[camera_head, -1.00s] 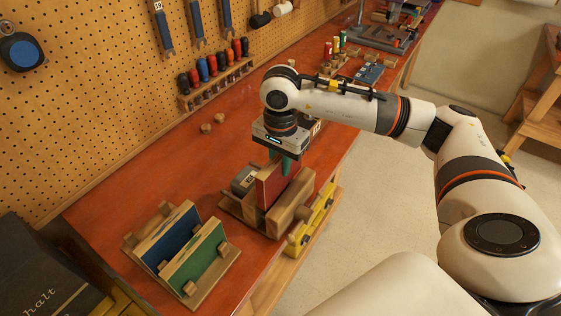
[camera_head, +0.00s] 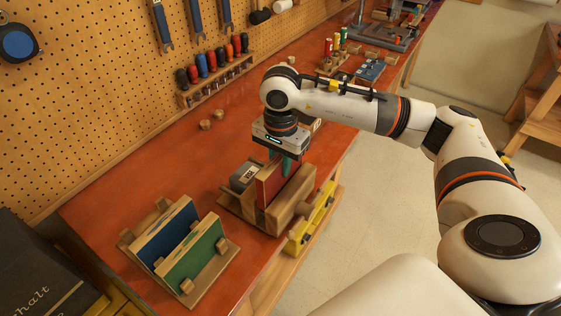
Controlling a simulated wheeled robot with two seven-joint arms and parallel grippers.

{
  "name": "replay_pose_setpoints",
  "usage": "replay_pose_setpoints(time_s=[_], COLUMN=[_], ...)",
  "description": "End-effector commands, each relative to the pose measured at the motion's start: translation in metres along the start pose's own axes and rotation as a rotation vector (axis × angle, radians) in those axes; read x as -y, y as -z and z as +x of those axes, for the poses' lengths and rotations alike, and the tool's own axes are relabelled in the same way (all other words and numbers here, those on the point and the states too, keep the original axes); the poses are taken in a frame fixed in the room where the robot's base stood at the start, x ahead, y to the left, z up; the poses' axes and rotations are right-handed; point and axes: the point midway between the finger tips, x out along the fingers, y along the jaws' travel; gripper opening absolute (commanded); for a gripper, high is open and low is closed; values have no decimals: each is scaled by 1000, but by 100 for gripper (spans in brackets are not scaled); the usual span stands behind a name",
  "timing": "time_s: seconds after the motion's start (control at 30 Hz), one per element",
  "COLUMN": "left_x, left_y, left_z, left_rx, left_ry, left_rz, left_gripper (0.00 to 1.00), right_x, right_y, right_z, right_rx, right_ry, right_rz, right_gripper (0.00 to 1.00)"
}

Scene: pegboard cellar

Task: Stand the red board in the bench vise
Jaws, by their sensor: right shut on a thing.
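The red board (camera_head: 269,187) stands upright between the wooden jaws of the bench vise (camera_head: 290,199), near the bench's front edge. My right gripper (camera_head: 286,166) is above the vise, pointing down, with its green-tipped fingers at the board's top edge. It is shut on the red board. The board's lower part is hidden by the vise's front jaw, so I cannot tell whether it touches the bottom. My left gripper is not in view.
A wooden rack holding a blue board (camera_head: 168,235) and a green board (camera_head: 196,256) stands to the left of the vise. A screwdriver rack (camera_head: 215,80) is at the pegboard. A yellow level (camera_head: 312,217) lies along the bench front. The bench behind the vise is mostly clear.

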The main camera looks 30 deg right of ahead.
Motion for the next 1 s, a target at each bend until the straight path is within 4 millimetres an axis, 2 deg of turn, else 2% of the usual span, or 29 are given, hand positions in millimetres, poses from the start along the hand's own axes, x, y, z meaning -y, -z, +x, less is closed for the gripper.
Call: replay_pose_setpoints(time_s=[0.6, 0.9, 0.93, 1.0], left_x=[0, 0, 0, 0], left_y=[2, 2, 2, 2], left_z=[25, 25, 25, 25], left_rx=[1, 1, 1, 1], left_ry=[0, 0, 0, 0], left_rz=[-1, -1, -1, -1], left_gripper=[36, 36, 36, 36], right_x=[0, 0, 0, 0], right_y=[0, 0, 0, 0], right_z=[26, 26, 26, 26], right_rx=[0, 0, 0, 0], right_ry=[-1, -1, -1, -1], right_rz=[0, 0, 0, 0], right_gripper=[0, 0, 23, 35])
